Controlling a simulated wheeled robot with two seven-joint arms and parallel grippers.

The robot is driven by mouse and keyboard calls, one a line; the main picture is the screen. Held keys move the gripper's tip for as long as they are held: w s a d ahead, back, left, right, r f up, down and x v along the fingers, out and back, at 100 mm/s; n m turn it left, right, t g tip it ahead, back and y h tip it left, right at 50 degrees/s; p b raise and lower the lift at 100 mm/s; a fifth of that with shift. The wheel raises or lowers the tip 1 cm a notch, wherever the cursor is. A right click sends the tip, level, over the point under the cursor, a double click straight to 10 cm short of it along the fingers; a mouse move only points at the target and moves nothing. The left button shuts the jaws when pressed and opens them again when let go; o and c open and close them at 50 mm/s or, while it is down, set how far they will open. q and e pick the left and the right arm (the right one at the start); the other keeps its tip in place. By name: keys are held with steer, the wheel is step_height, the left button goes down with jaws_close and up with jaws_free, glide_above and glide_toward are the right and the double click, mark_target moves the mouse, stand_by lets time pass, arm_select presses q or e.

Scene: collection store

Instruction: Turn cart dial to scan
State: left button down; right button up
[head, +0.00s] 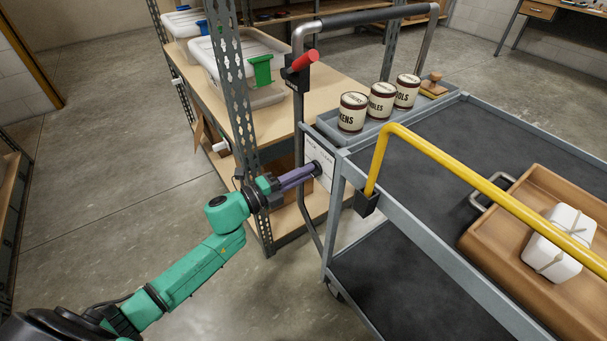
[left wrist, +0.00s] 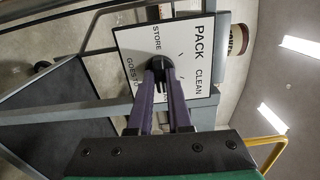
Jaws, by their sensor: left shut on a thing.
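The cart dial (left wrist: 158,63) is a black knob in the middle of a white plate (left wrist: 194,58) on the cart's end. In the left wrist view the plate reads PACK, CLEAN, STORE and GOES TO; other lettering is hidden behind my fingers. My left gripper (head: 313,170) reaches the plate (head: 326,183) from the left in the head view. Its purple fingers (left wrist: 163,76) are shut on the dial, one on each side. The dial's pointer is covered, so I cannot tell which word it faces. My right gripper is not in view.
The grey cart (head: 340,152) carries three labelled tins (head: 352,112), a wooden stamp (head: 432,84) and a brown tray (head: 487,235) with a white bundle (head: 560,242). A yellow rail (head: 440,157) rises beside the plate. A shelf rack (head: 236,105) with bins stands close behind my left arm.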

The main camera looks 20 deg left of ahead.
arm_select(q)
steer(key=shift+f, duration=0.1)
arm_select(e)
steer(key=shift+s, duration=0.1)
arm_select(q)
steer(key=c, duration=0.9)
jaws_free()
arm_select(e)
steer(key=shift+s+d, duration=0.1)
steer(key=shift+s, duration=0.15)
arm_select(q)
steer(key=shift+o, duration=0.2)
steer(key=v, duration=1.4)
steer(key=shift+s, duration=0.3)
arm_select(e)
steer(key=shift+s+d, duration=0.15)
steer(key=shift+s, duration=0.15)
arm_select(q)
steer(key=shift+a, duration=0.2)
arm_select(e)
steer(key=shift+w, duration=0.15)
